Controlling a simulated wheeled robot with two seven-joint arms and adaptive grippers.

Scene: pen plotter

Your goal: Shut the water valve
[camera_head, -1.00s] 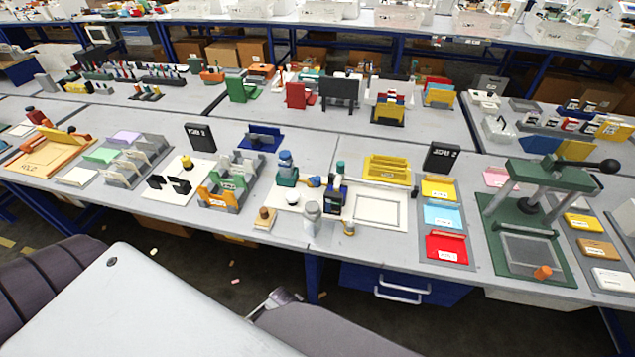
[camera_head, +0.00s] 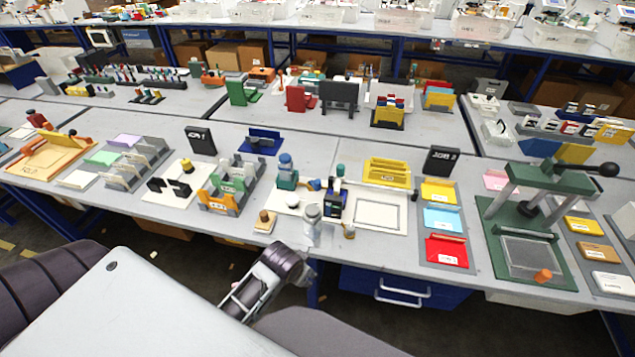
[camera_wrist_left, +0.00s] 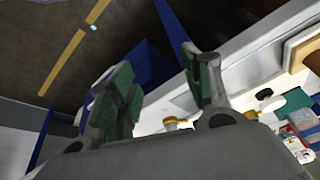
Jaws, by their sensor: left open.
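A teal fixture with a blue lever (camera_head: 313,184) stands on a white plate on the front bench. It looks like the water valve, but its markings are too small to read. My left gripper (camera_head: 308,268) is at the bench's front edge, just below and in front of the white plate, apart from the lever. In the left wrist view my left gripper (camera_wrist_left: 160,85) has its two green-padded fingers spread, with nothing between them. My right gripper is not in view.
A grey-white jar (camera_head: 312,217), a wooden block (camera_head: 265,220) and a small brass-coloured knob (camera_head: 348,230) stand near the bench's front edge. A blue drawer unit (camera_head: 385,285) hangs below the bench.

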